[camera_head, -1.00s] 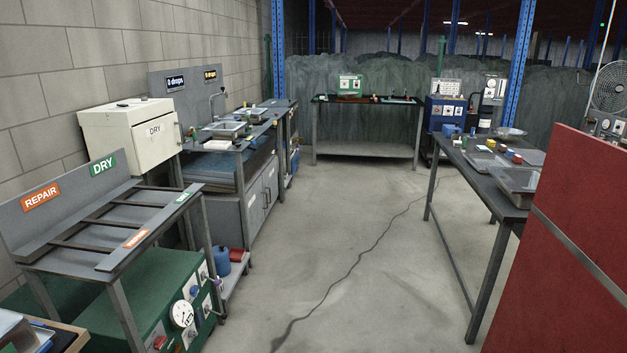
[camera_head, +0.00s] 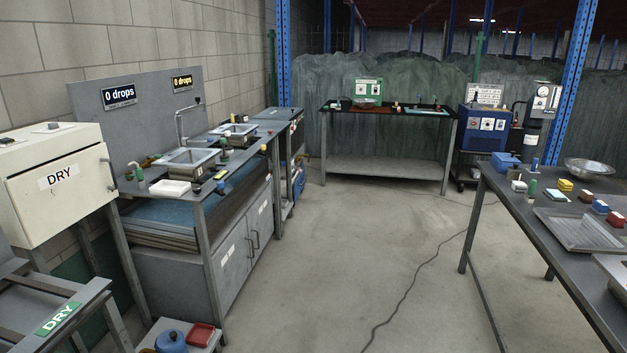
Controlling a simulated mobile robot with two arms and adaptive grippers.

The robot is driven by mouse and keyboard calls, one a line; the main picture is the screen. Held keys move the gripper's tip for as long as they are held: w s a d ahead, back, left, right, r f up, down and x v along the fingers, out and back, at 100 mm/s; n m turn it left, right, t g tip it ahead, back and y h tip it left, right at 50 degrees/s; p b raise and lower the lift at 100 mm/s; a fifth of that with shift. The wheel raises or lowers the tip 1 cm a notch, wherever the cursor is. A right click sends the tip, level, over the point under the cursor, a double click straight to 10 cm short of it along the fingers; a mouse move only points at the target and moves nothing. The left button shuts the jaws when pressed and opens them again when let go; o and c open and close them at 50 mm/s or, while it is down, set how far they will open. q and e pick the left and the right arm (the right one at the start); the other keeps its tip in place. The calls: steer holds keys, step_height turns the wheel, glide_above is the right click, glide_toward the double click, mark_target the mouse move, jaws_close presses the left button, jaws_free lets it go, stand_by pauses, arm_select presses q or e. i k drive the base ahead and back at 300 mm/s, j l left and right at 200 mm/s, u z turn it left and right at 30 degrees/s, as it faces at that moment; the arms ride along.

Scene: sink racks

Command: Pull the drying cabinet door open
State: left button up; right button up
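The drying cabinet (camera_head: 48,140) is a cream box at the left edge of the head view, raised on grey metal legs. Its front door (camera_head: 62,200) carries a white "DRY" label and looks shut. A dark handle (camera_head: 110,175) stands at the door's right side. Neither of my grippers shows in the head view, so I cannot see where they are relative to the handle.
A sink bench (camera_head: 211,178) with basins stands just right of the cabinet. A sloped grey rack (camera_head: 30,310) is in front of it. A blue pot (camera_head: 171,343) and red tray (camera_head: 200,336) sit low. Bare floor (camera_head: 340,270) lies between the left benches and the right table (camera_head: 505,200).

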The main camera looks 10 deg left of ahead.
mark_target(48, 199)
steer(key=i+u, duration=0.2)
steer(key=i, duration=0.5)
steer(key=i+u, duration=0.15)
steer(key=i, duration=0.6)
steer(key=i+l+u, duration=0.2)
steer(key=i, duration=0.5)
